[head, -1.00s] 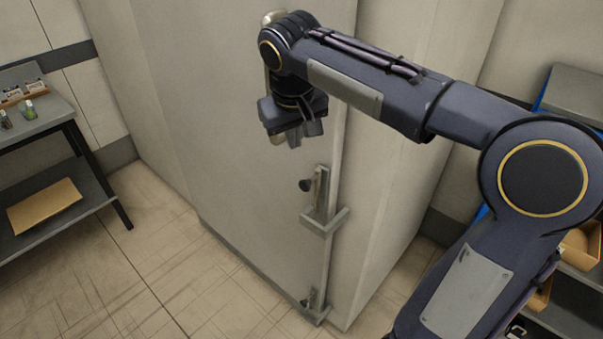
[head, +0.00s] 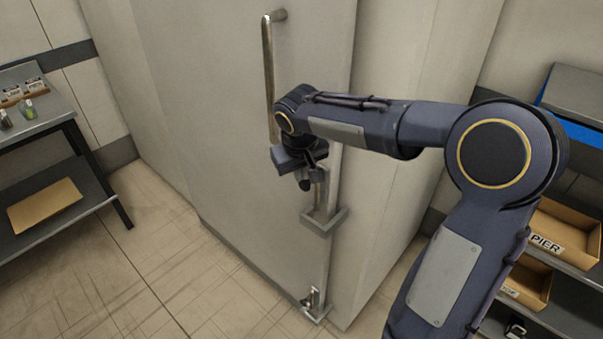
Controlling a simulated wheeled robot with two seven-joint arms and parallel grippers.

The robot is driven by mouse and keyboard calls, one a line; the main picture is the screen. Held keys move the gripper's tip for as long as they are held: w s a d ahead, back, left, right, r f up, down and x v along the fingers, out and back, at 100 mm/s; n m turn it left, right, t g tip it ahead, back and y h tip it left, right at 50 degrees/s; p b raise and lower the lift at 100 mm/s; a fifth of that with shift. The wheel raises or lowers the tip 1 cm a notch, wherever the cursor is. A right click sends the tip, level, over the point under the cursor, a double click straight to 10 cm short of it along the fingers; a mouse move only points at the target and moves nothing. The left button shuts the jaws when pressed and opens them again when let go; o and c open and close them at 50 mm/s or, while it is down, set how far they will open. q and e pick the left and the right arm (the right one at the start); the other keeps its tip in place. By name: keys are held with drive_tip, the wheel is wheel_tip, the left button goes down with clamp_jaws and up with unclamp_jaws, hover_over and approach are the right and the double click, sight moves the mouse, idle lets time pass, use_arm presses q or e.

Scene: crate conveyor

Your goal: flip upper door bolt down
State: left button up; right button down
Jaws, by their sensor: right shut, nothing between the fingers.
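The upper door bolt (head: 321,196) is a metal piece standing upright in a grey bracket (head: 325,221) at the right edge of the pale door (head: 225,120). My right gripper (head: 305,183) is shut and empty. It points down at the bolt's upper end, close to its dark knob, which it partly hides. I cannot tell whether it touches the bolt. A lower bolt (head: 313,297) sits at the bottom corner of the door. My left gripper is not in view.
A long vertical door handle (head: 267,75) stands out just left of my right arm. A grey table (head: 40,120) with small bottles is at the left. Shelves with cardboard boxes (head: 560,232) are at the right. The floor before the door is clear.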

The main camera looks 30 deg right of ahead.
drive_tip(key=shift+d+f, duration=0.2)
drive_tip(key=shift+f, duration=0.35)
wheel_tip(320, 180, down, 8)
drive_tip(key=b, duration=0.6)
drive_tip(key=shift+s+r, duration=0.15)
drive_tip(key=shift+r, duration=0.1)
